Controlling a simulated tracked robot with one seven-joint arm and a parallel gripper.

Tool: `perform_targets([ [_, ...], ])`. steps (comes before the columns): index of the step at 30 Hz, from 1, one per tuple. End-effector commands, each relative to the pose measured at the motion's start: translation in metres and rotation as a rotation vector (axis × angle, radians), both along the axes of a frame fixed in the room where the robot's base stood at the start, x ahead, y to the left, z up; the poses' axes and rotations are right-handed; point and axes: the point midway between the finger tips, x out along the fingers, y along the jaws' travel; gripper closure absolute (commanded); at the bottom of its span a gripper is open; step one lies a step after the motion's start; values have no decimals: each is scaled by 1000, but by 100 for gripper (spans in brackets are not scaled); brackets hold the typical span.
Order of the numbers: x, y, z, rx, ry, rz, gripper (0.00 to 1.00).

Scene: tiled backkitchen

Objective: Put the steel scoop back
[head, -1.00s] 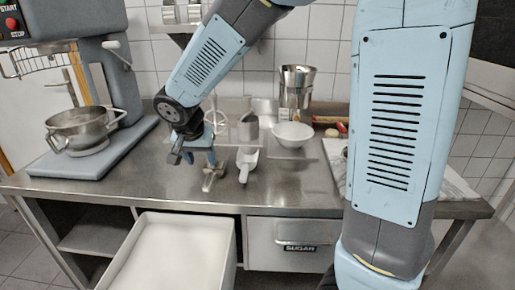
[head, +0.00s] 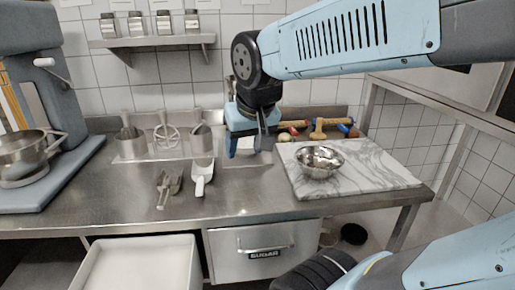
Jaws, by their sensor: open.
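A grey metal scoop (head: 168,186), which looks like the steel scoop, lies on the steel counter left of a white scoop (head: 202,178). My gripper (head: 248,152) is open, with fingers pointing down, over the back of the counter. It is to the right of both scoops and apart from them. A drawer labelled SUGAR (head: 265,253) is closed under the counter. An open white bin (head: 140,262) with pale contents stands at the front left.
A steel bowl (head: 319,160) sits on a marble slab (head: 370,170) at right. A mixer (head: 30,110) is at far left. The counter's front middle is clear.

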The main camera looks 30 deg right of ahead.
Motion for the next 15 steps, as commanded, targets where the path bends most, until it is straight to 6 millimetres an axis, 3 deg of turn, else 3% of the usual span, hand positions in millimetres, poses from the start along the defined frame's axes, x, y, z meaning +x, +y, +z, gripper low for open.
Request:
perform_targets([
  [6,-30,-10,4,-12,-35,53,45],
  [15,-36,-11,4,-17,-41,69,45],
])
